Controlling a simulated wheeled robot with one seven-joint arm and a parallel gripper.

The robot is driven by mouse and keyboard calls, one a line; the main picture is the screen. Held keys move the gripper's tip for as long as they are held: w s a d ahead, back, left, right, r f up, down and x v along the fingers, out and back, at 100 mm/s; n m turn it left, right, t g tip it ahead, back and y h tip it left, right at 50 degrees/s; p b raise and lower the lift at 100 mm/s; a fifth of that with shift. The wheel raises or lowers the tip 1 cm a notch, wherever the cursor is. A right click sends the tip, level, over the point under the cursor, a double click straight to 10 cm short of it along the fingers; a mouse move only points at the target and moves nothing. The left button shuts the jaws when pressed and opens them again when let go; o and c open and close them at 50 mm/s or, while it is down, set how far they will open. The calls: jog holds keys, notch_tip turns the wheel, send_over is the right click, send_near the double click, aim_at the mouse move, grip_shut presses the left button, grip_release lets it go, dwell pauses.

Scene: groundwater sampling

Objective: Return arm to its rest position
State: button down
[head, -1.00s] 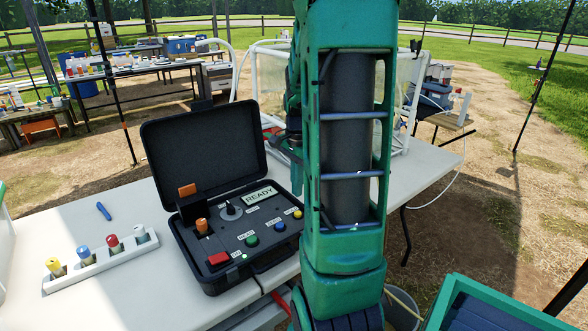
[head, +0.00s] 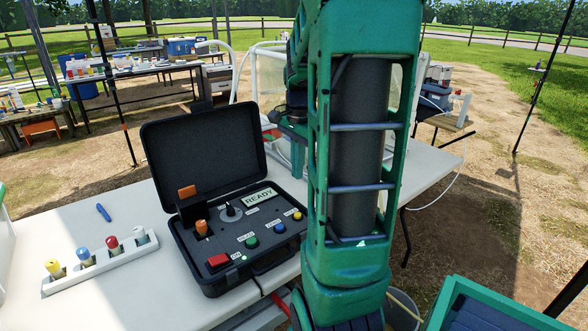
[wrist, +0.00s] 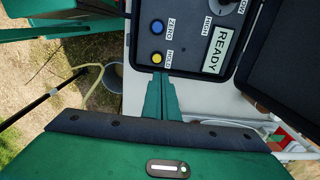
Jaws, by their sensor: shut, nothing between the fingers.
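My arm, green with a dark cylinder inside, rises through the middle of the head view. My gripper (wrist: 160,80) shows in the wrist view as two green fingers pressed together, with nothing between them. In that view its tips lie against the edge of the instrument case's panel, near the yellow button (wrist: 157,86); any contact cannot be told. In the head view the gripper is partly hidden behind my arm. The open black instrument case (head: 226,275) stands on the white table (head: 130,205), with its display (head: 258,197) reading READY.
A white rack (head: 100,266) with several coloured-cap vials stands left of the case. A blue pen-like item (head: 103,212) lies behind it. A clear-walled, white-framed tank (head: 268,75) is at the back. A bucket (wrist: 114,75) stands on the ground beside the table.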

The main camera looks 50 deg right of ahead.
dwell(0.4)
jog(key=s+a+f+n, duration=0.1)
jog(key=s+a+n, duration=1.3)
jog(key=a, duration=0.3)
jog(key=shift+s+a+f, duration=0.15)
jog(key=shift+a+f, duration=0.1)
jog(key=shift+f, duration=0.05)
jog(key=shift+w+f, duration=0.25)
jog(key=shift+w, duration=0.35)
